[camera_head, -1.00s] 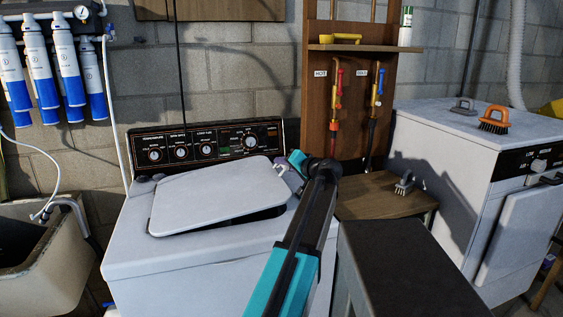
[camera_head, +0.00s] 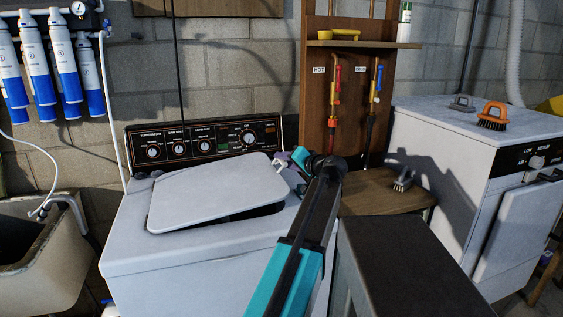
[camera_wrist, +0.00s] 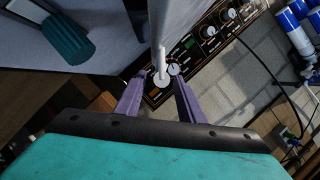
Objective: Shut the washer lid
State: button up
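The washer (camera_head: 190,262) is a white top-loader. Its white washer lid (camera_head: 212,190) is partly raised and tilted, with a dark gap under its front and right edges. My gripper (camera_head: 289,163) is at the lid's rear right corner, in front of the control panel (camera_head: 205,140). In the wrist view, the purple fingers of my gripper (camera_wrist: 160,82) are apart. A pale upright panel, seen nearly edge-on and probably the lid (camera_wrist: 177,22), comes down in front of them. I cannot tell whether the fingers touch it.
A wooden table (camera_head: 375,195) with a grey brush (camera_head: 403,180) stands right of the washer. A white appliance (camera_head: 440,150) with an orange brush (camera_head: 492,116) stands further right. A sink (camera_head: 50,262) is at left, below blue-and-white filters (camera_head: 64,65).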

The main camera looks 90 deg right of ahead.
jog(key=v, duration=1.1)
jog(key=shift+b, duration=0.3)
jog(key=shift+w, duration=0.1)
